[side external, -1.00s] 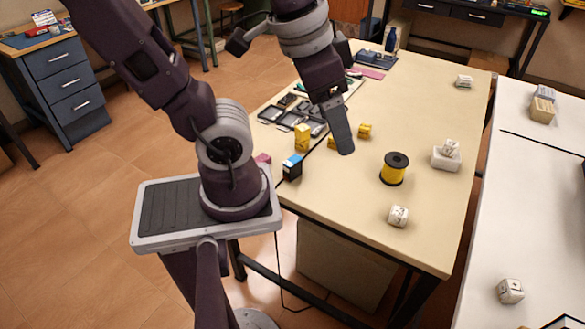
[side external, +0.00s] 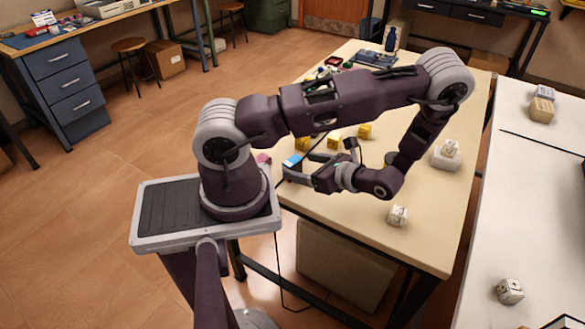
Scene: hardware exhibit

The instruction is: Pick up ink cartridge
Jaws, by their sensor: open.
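The ink cartridge (side external: 292,160), a small box with a blue top and, in the earlier frame, dark sides, stands near the table's left edge. My gripper (side external: 295,168) is low over the table with its fingers pointing left at the cartridge. The jaws are open, and one finger passes in front of the cartridge's lower part. Most of the cartridge's body is hidden by the gripper.
Several yellow blocks (side external: 364,131) sit just behind my gripper. The yellow spool is mostly hidden by my arm. A white die (side external: 397,216) lies at the front right, and another rests on a white box (side external: 446,158). The table front (side external: 430,250) is clear.

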